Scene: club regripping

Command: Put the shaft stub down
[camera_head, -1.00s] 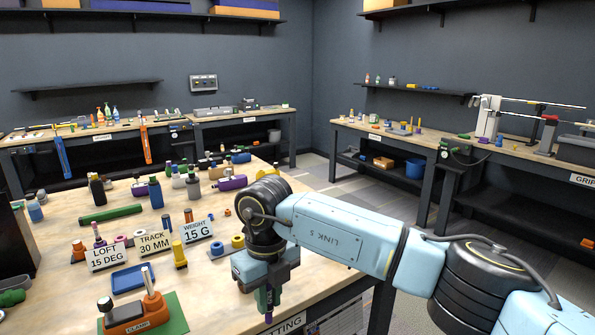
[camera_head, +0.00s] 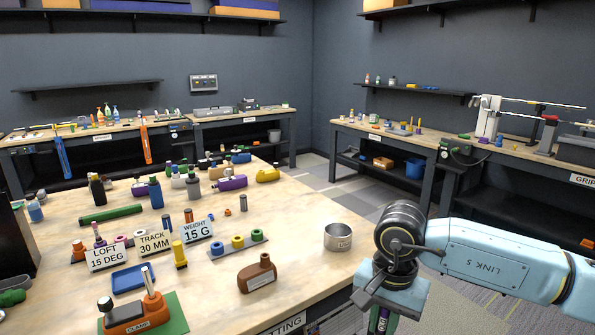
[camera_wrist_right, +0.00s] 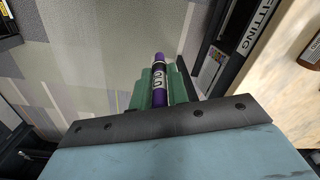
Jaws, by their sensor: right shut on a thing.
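My right gripper (camera_head: 379,320) is low at the bottom of the head view, beyond the table's right edge. The stub (camera_wrist_right: 159,70) shows between the green jaw pads in the right wrist view, above the floor and apart from the table. Its lower part is hidden in the head view. My left gripper is not in view.
The wooden fitting table (camera_head: 310,275) has free room near its right side. A metal tin (camera_head: 338,238), a brown bottle (camera_head: 257,275) and a rack of coloured rings (camera_head: 238,244) stand there. An orange clamp (camera_head: 138,315) is at the front left.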

